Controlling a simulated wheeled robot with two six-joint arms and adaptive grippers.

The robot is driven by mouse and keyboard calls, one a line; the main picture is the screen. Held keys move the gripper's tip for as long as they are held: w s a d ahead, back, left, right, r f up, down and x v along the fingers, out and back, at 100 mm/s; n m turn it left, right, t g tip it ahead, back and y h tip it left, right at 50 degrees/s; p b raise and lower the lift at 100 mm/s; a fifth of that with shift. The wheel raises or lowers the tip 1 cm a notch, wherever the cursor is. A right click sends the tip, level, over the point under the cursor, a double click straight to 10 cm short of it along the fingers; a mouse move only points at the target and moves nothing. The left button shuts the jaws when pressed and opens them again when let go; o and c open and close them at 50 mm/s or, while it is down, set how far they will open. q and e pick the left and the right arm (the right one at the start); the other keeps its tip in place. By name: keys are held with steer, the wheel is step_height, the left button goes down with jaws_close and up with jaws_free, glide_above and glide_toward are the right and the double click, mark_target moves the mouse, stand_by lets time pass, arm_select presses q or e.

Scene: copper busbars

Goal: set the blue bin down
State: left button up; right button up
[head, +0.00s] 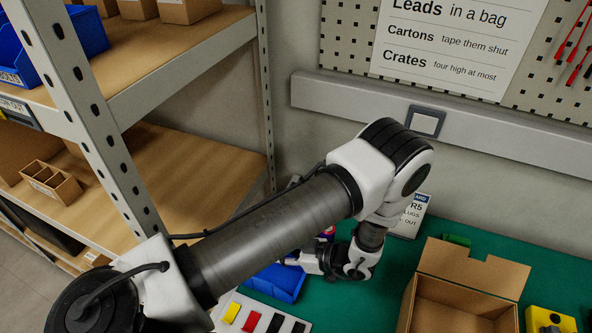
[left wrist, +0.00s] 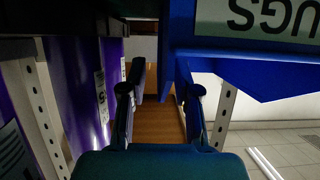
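The blue bin (head: 275,284) is on the green mat, partly hidden behind my left arm in the head view. My left gripper (head: 312,262) is low beside the bin's right side, mostly hidden by its own wrist. In the left wrist view the blue bin (left wrist: 262,75) fills the upper right, with an upside-down label ending in "UGS". The fingers of my left gripper (left wrist: 160,92) stand apart there. A strip of blue wall shows between them, close to the right finger, with a gap to the left finger. My right gripper is not in view.
An open carton (head: 462,305) and a yellow item (head: 550,320) are at the right. A white card (head: 262,320) with coloured pieces lies before the bin. A sign (head: 410,216) stands behind. Shelving (head: 190,150) is at the left. A purple surface (left wrist: 85,90) is near the left finger.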

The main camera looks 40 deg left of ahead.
arm_select(q)
steer(key=v, duration=0.7)
steer(key=p+v, duration=0.4)
steer(key=p, duration=0.6)
steer(key=shift+w+d, duration=0.1)
steer(key=shift+d, duration=0.05)
